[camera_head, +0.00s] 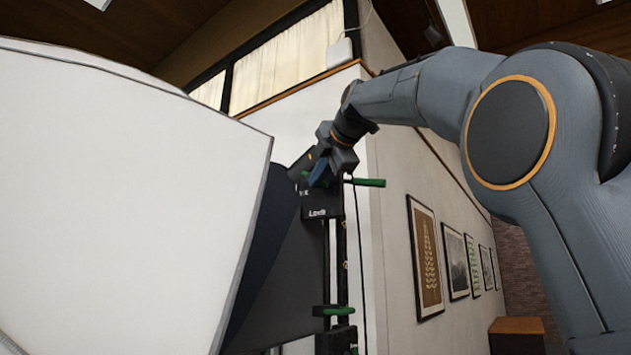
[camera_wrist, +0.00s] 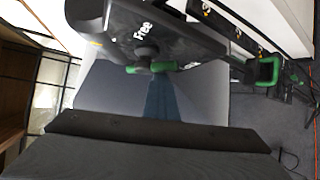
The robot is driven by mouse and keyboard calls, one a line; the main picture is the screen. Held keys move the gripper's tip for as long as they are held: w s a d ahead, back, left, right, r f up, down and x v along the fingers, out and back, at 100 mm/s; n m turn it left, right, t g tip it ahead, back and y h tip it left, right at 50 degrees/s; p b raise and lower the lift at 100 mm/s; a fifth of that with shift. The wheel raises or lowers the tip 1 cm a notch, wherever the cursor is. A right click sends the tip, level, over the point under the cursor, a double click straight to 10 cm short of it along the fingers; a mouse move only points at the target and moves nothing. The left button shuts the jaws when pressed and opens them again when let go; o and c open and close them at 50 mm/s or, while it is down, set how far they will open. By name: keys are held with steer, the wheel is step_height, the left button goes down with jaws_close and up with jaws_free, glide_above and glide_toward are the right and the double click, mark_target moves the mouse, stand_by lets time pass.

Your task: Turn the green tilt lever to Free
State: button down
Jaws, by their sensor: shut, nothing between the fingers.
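A dark mount with white lettering (camera_head: 318,212) stands beside the wall in the head view; one word there looks like "Lock". A green lever (camera_head: 368,182) sticks out to the right of it. In the wrist view the black mount (camera_wrist: 180,35) carries the word "Free", and a green lever (camera_wrist: 160,67) with a round dark pivot lies just below that word. My gripper (camera_head: 318,172) is shut and empty at the mount's top. In the wrist view its blue fingers (camera_wrist: 162,97) end just below the green lever; I cannot tell whether they touch it.
A second green handle (camera_wrist: 266,70) is at the right of the wrist view. Lower green parts (camera_head: 335,310) sit on the black upright. A large white panel (camera_head: 120,190) fills the left of the head view. Framed pictures (camera_head: 425,258) hang on the right wall.

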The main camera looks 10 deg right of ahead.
steer(key=shift+d+r, duration=0.15)
steer(key=shift+r, duration=0.1)
steer(key=shift+w+a+f, duration=0.15)
steer(key=shift+w+a, duration=0.3)
steer(key=shift+a, duration=0.25)
steer(key=s+a+r+b, duration=0.2)
steer(key=s+a+r, duration=0.2)
steer(key=s, duration=0.2)
steer(key=shift+s+a+r, duration=0.35)
steer(key=shift+a, duration=0.05)
stand_by(0.6)
stand_by(0.5)
